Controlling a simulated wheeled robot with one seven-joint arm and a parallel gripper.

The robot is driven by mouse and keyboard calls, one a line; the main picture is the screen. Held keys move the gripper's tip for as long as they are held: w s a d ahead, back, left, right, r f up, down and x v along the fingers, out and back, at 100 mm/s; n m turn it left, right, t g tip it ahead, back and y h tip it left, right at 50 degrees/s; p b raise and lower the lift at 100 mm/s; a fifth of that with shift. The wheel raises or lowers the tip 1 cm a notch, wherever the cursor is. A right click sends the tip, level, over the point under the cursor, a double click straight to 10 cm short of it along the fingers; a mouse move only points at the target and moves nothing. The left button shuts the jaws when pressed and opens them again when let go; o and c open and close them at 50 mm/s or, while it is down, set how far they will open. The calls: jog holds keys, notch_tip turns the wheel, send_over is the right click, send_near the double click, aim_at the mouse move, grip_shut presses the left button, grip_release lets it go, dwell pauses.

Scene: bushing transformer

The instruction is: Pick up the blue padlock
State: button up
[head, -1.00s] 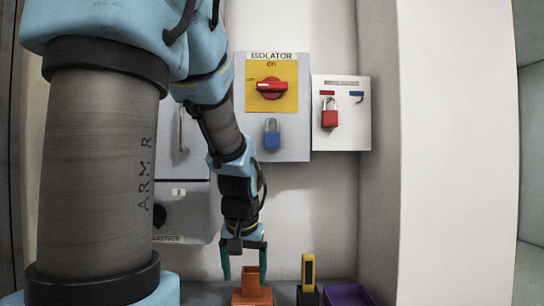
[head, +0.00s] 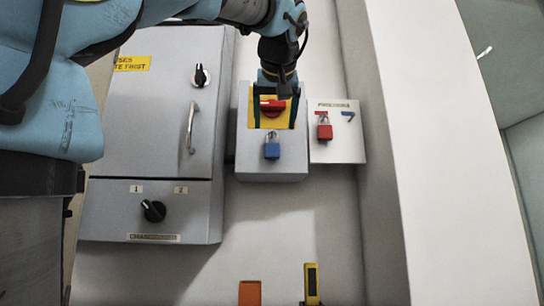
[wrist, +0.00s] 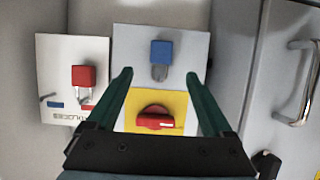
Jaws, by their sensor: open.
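The blue padlock (head: 272,151) hangs on the front of the grey isolator box (head: 258,172), below the yellow plate with the red switch (head: 270,107). In the wrist view the padlock (wrist: 161,52) shows upside down, its grey shackle toward my gripper. My gripper (head: 275,126) is open and empty, in front of the isolator. Its dark green fingers flank the red switch in the picture and their tips end just above the padlock. In the wrist view the padlock lies just beyond the fingertips (wrist: 158,75), roughly centred between them. The exact depth gap cannot be told.
A red padlock (head: 324,131) hangs on the white panel (head: 345,152) right of the isolator. A grey cabinet (head: 155,90) with a protruding handle (head: 192,128) stands to the left. A wall edge is at right. An orange holder (head: 250,292) and a yellow-black item (head: 311,282) are below.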

aim_at(272, 147)
jog(key=p+x, duration=0.2)
jog(key=x, duration=0.2)
jog(key=shift+w+p, duration=0.1)
jog(key=shift+p, duration=0.2)
jog(key=p+x, duration=0.2)
jog(key=p, duration=0.1)
jog(key=shift+w+a+r, duration=0.1)
jog(key=shift+w+a, duration=0.05)
jog(key=shift+f+x, duration=0.25)
jog(key=shift+x, duration=1.15)
grip_shut()
